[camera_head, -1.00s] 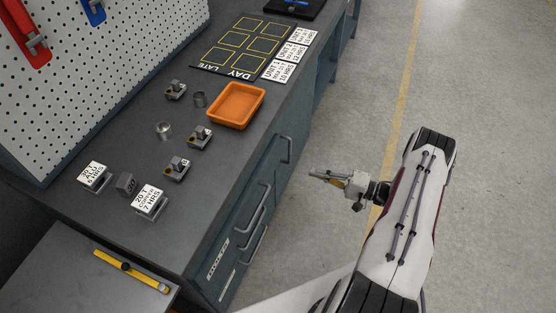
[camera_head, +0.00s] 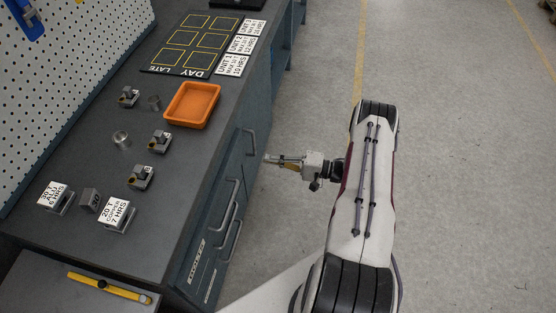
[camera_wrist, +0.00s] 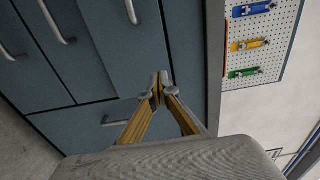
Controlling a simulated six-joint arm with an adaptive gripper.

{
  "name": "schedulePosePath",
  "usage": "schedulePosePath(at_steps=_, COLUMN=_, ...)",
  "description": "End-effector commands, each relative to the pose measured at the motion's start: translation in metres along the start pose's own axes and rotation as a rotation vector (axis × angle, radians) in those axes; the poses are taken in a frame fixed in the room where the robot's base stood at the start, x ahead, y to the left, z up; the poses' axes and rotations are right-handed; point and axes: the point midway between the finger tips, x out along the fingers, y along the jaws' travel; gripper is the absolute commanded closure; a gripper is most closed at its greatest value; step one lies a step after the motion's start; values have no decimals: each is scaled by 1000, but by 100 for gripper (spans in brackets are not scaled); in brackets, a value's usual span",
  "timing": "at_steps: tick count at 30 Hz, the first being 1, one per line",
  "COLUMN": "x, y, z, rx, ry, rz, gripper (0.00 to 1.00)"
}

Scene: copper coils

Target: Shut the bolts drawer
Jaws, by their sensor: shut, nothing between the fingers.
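The blue-grey cabinet front below the bench carries several drawers with curved metal handles. A handle (camera_head: 251,142) sits at the upper right of that front, with longer handles (camera_head: 227,206) nearer to me. A small label (camera_head: 196,261) on the near end is too small to read surely, so I cannot tell which drawer holds bolts or how far any is open. My gripper (camera_head: 268,158) is shut and empty, just right of the upper right handle in the head view. In the wrist view its fingertips (camera_wrist: 159,78) meet in front of the drawer fronts (camera_wrist: 115,45); contact is unclear.
On the bench (camera_head: 85,135) stand an orange tray (camera_head: 218,105), a day/late board (camera_head: 160,60), several small metal pieces and label cards. A yellow tool (camera_head: 105,287) lies on a lower grey surface. Open floor (camera_head: 440,130) lies to the right.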

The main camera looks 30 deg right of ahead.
Motion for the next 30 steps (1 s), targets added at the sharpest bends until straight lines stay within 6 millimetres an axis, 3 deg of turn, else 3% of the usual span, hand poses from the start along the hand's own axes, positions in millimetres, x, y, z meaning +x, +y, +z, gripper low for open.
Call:
schedulePosePath(at_steps=18, x=77, y=0, z=1, rx=-1, ry=-2, rz=1, gripper=100)
schedulePosePath(at_steps=30, x=101, y=0, z=0, rx=-1, ry=0, rz=0, gripper=100)
